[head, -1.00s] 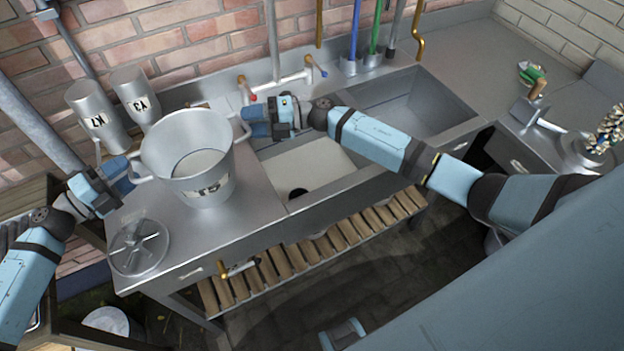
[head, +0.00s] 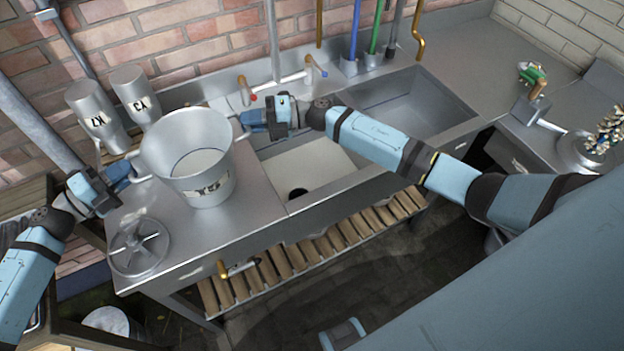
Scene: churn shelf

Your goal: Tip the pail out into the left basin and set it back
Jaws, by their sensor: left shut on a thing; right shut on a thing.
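The pail (head: 205,187) is a grey metal bucket with a dark label, standing upright on or just over the steel drainboard, and a pale content shows inside it. My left gripper (head: 137,174) is shut on the pail's left handle. My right gripper (head: 242,122) is shut on the pail's right handle. The left basin (head: 312,169) lies just right of the pail, with a pale floor and a dark drain hole. My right arm passes over its back part and hides some of it. I cannot tell whether the pail's base touches the drainboard.
Two metal cans (head: 97,117) stand upside down behind the pail. A round lid (head: 139,247) lies at the drainboard's front left. Taps (head: 280,84) rise behind the left basin. The right basin (head: 407,104) looks empty. A slatted wooden shelf (head: 315,248) runs below.

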